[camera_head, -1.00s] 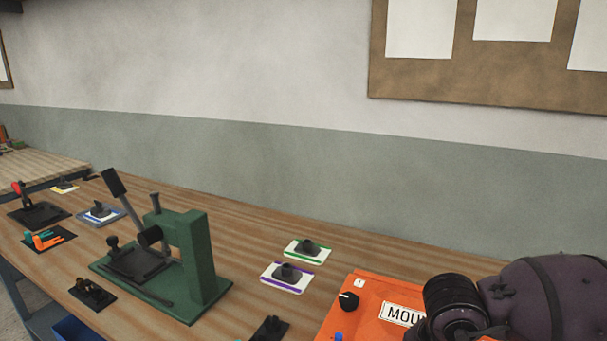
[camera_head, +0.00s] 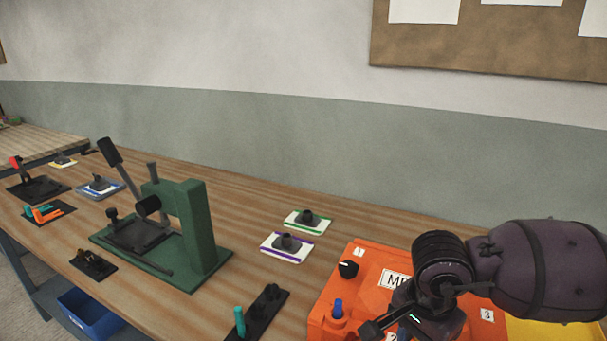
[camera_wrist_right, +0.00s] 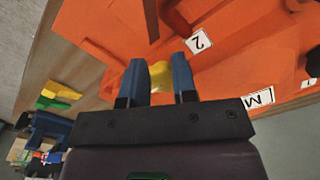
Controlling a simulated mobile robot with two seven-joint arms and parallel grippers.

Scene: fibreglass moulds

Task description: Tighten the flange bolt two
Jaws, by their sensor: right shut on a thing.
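The orange mould (camera_head: 372,272) lies on the bench at the lower right. A black knob (camera_head: 348,269) stands by its label 1, and a blue knob (camera_head: 337,308) is near its front left. In the right wrist view, a yellow knob (camera_wrist_right: 160,76), which I take as flange bolt two, is beside the label 2 (camera_wrist_right: 198,41). My right gripper (camera_wrist_right: 159,82) is shut on this knob, with a blue-tipped finger on each side. In the head view, my right wrist hides this knob and part of the mould. My left gripper is not in view.
A green press (camera_head: 190,235) with a lever stands left of the mould. A black holder (camera_head: 263,312) with a teal peg is between them. Purple-edged (camera_head: 287,257) and green-edged (camera_head: 306,229) cards carry dark parts behind. Bare bench lies along the wall.

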